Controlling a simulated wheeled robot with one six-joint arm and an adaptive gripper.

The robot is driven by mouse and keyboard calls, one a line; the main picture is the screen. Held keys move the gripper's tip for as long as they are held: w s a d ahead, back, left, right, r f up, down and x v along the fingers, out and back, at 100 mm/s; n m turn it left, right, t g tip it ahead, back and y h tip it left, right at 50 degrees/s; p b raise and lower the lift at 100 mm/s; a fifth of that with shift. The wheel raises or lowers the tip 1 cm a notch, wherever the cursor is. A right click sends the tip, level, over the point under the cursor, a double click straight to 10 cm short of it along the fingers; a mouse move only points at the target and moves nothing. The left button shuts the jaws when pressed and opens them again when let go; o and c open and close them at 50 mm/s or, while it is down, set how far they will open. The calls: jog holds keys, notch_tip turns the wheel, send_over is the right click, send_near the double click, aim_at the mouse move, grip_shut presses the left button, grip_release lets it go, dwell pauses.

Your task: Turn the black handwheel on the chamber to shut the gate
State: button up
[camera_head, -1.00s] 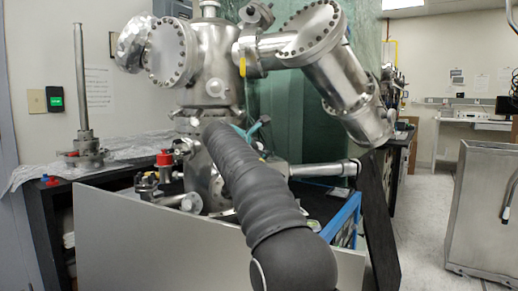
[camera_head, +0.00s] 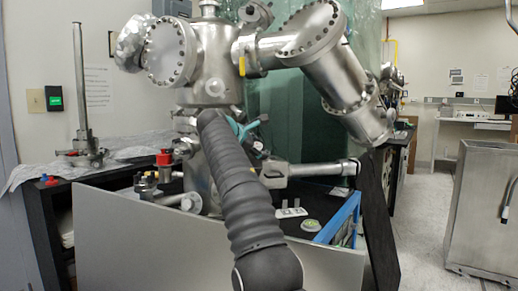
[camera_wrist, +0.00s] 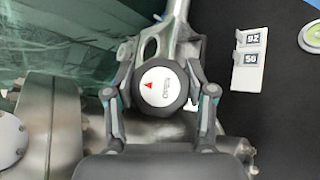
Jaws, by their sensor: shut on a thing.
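The black handwheel (camera_wrist: 159,102) is a round knob with a white face, a red triangle and small print too small to read. It sits in the middle of the wrist view, in front of a grey metal bracket (camera_wrist: 149,48). My gripper (camera_wrist: 160,78) has one finger on each side of its rim and is shut on it. In the head view my gripper (camera_head: 247,132) is beside the lower part of the steel chamber (camera_head: 213,68). My arm largely hides the handwheel there. The gate itself does not show.
A steel tube (camera_head: 322,169) runs right from the bracket. A white plate with labels (camera_wrist: 250,59) lies on the dark bench top. A grey panel (camera_head: 150,240) and a blue frame (camera_head: 338,218) stand in front. Open floor (camera_head: 425,215) is at the right.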

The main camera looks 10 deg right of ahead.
jog(key=shift+r, duration=0.15)
jog(key=o, duration=1.2)
jog(key=shift+c, duration=0.2)
jog(key=v, duration=1.2)
jog(key=shift+s, duration=0.1)
